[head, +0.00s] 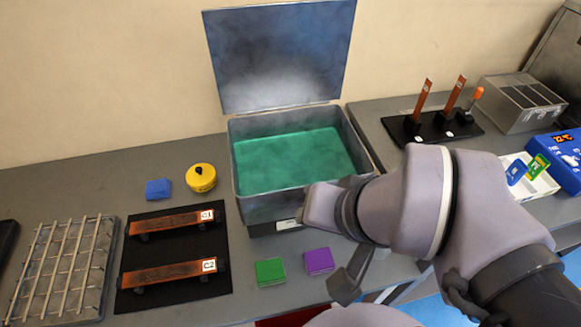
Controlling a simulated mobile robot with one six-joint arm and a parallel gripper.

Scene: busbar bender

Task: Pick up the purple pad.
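The purple pad (319,260) lies flat on the grey bench near its front edge, just right of a green pad (270,271). My arm reaches in from the right, and its end is over the bench beside the purple pad. The dark part that looks like my gripper (347,284) is to the right of and slightly below the pad in the head view, apart from it in the picture. Its fingers are mostly hidden by the arm, so their opening does not show. The purple pad is fully visible.
An open bin with green liquid (290,205) stands behind the pads. A black mat with copper bars (172,290), a wire rack (62,270), a blue pad (158,189) and a yellow round thing (201,178) are left. A white tray (540,188) stands right.

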